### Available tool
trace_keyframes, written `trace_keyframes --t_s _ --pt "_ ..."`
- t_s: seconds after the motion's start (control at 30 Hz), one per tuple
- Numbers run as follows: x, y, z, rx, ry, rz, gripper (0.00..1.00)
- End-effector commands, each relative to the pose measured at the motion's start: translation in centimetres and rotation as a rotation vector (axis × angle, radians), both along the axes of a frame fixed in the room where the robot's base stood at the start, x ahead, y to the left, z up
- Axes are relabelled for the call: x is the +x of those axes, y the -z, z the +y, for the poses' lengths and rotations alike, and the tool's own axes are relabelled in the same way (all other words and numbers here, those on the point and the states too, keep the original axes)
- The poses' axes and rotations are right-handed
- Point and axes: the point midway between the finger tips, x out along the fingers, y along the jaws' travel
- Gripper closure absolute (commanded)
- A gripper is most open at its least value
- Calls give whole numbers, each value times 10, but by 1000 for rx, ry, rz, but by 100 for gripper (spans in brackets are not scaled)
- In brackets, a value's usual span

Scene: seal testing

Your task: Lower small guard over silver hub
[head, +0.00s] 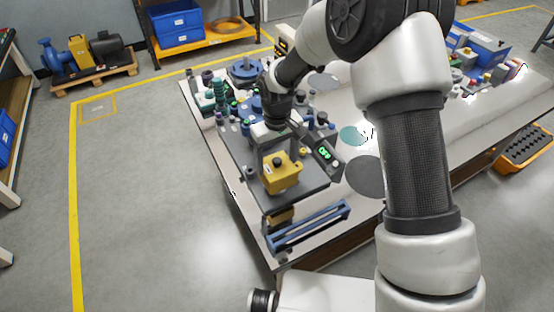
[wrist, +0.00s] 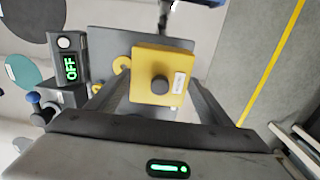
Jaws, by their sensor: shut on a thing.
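The small guard, a yellow box with a dark round knob and a white label, shows in the head view (head: 283,180) and in the wrist view (wrist: 145,88). My gripper (head: 281,158) is shut on it, with one finger along each side in the wrist view (wrist: 160,84). The guard is over the front part of a grey plate (head: 312,191). I cannot tell whether it touches the plate or hangs just above it. I cannot make out the silver hub in either view; the guard or my gripper may hide it.
A display reading OFF (head: 325,154) stands close to the right of the guard. Several blue, green and dark fittings crowd the table behind it. A blue rail-like frame (head: 308,228) lies at the table's front edge. Yellow rings (wrist: 122,65) sit on the plate beside the guard.

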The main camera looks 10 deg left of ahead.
Motion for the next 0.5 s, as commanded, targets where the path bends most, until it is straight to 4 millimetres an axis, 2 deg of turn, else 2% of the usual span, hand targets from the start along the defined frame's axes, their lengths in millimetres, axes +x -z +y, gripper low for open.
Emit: trace_keyframes --t_s 0.5 --pt "0 19 0 1 0 -1 56"
